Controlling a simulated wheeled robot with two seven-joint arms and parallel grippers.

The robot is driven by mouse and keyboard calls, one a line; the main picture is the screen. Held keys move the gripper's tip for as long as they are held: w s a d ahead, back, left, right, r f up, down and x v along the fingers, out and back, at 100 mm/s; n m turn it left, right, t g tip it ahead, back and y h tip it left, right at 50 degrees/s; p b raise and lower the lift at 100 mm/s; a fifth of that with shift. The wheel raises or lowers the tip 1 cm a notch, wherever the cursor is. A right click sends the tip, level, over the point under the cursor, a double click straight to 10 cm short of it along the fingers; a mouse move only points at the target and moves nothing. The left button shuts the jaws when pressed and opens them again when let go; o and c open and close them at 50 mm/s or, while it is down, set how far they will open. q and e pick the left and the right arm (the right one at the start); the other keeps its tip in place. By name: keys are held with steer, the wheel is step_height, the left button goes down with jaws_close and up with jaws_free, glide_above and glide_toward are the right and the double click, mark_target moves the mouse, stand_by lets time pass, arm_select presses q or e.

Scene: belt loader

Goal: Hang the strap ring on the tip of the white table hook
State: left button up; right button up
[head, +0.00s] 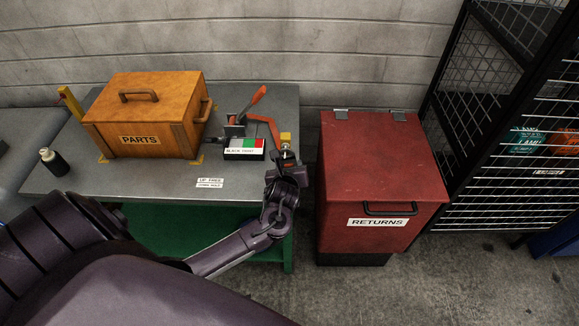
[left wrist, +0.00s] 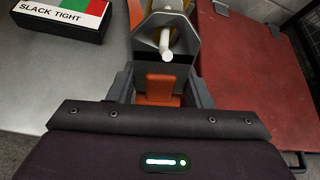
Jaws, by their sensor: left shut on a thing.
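My left gripper (head: 286,157) is at the right front edge of the grey table (head: 150,177). In the left wrist view, its fingers (left wrist: 161,80) are shut on the orange end of the strap, which carries a grey angular ring (left wrist: 142,45). The white hook (left wrist: 165,45) shows as a round-tipped rod inside the ring's outline, pointing towards the camera. I cannot tell whether it passes through the ring. In the head view, the orange strap (head: 262,119) runs from the ratchet (head: 235,126) towards my gripper, which hides the ring and hook. My right gripper is out of view.
A slack/tight indicator box (head: 244,149) stands left of the gripper. An orange PARTS box (head: 145,113) and a dark bottle (head: 53,161) are further left. The red RETURNS bin (head: 375,180) is close on the right, beside a wire cage (head: 495,190).

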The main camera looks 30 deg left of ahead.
arm_select(q)
steer(key=o, duration=1)
steer(key=v, duration=0.7)
steer(key=shift+s+r, duration=0.2)
steer(key=shift+s, duration=0.15)
steer(key=shift+d, duration=0.2)
